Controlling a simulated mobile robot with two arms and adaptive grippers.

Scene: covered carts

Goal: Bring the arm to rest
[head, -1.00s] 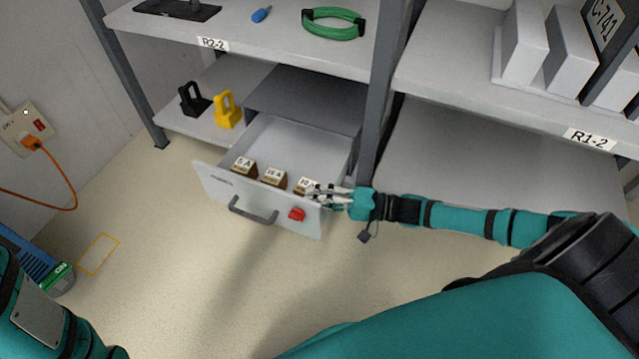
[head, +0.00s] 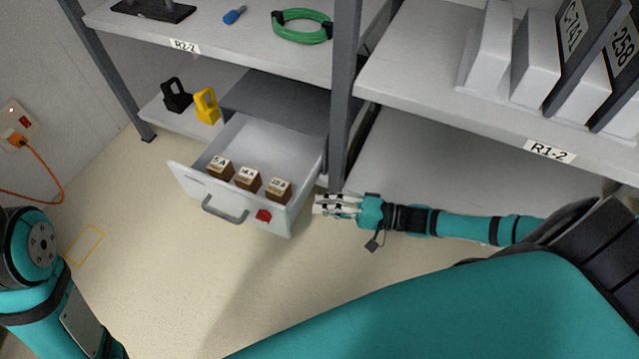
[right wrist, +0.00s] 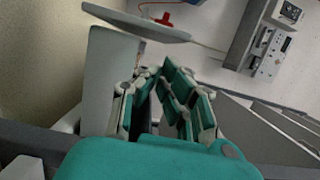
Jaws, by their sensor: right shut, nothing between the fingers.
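My right arm reaches in from the right in the head view. Its gripper (head: 328,204) is shut and empty, just right of the open drawer (head: 185,178), apart from it. The gripper also shows in the right wrist view (right wrist: 163,75), with the drawer front (right wrist: 135,20) beyond it. Of my left arm, only a teal and black part shows at the lower left of the head view; its gripper is out of view.
A shelf post (head: 343,110) stands behind my right gripper. A yellow padlock (head: 206,106) and a black one (head: 176,95) sit on the lower shelf. Floor in front is clear.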

